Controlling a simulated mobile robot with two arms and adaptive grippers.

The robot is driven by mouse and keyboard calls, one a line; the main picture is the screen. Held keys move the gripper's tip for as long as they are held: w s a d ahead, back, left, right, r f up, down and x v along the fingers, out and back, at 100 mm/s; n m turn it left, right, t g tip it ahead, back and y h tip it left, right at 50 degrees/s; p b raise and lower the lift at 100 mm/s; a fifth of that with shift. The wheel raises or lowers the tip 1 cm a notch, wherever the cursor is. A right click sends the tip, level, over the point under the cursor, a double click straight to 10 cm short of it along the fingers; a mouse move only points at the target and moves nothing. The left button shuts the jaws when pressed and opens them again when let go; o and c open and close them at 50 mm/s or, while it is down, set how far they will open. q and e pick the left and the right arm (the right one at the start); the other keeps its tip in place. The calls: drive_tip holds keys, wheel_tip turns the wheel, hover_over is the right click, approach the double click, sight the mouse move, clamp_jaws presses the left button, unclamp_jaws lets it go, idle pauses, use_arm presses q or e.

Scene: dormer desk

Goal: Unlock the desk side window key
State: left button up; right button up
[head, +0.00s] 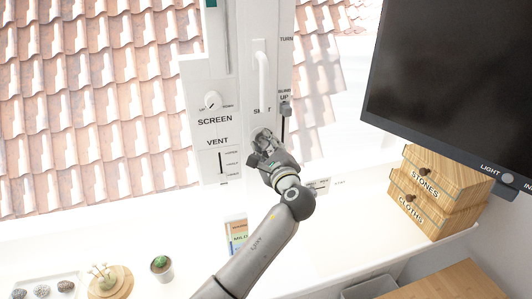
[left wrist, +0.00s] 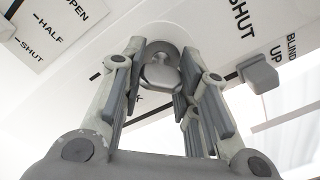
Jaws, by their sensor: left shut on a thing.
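The window key (left wrist: 162,75) is a small grey metal piece set in a round lock on the white window frame, below the SHUT label. My left gripper (left wrist: 160,95) is shut on the key, with a finger on each side of it. In the head view my left gripper (head: 264,145) is at the lower part of the white frame (head: 232,90) and covers most of the lock. A label beside the lock is mostly hidden by the fingers in the left wrist view. My right gripper is in neither view.
A white window handle (head: 262,75) is above the lock. The blind slider (head: 285,108) is close on the right, the SCREEN knob (head: 212,100) and VENT scale (head: 222,162) on the left. A dark monitor (head: 450,80) and wooden drawers (head: 432,195) stand right. A cactus (head: 161,263) stands lower left.

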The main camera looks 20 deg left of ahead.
use_arm(q)
drive_tip(key=n+b, duration=0.3)
drive_tip(key=n, duration=0.1)
drive_tip(key=shift+f+n+b, duration=0.15)
drive_tip(key=shift+n+b, duration=0.15)
drive_tip(key=shift+r+n+b, duration=0.2)
drive_tip(key=shift+n+b, duration=1.45)
drive_tip(key=shift+n, duration=0.45)
drive_tip(key=o, duration=1)
drive_tip(key=shift+r, duration=0.1)
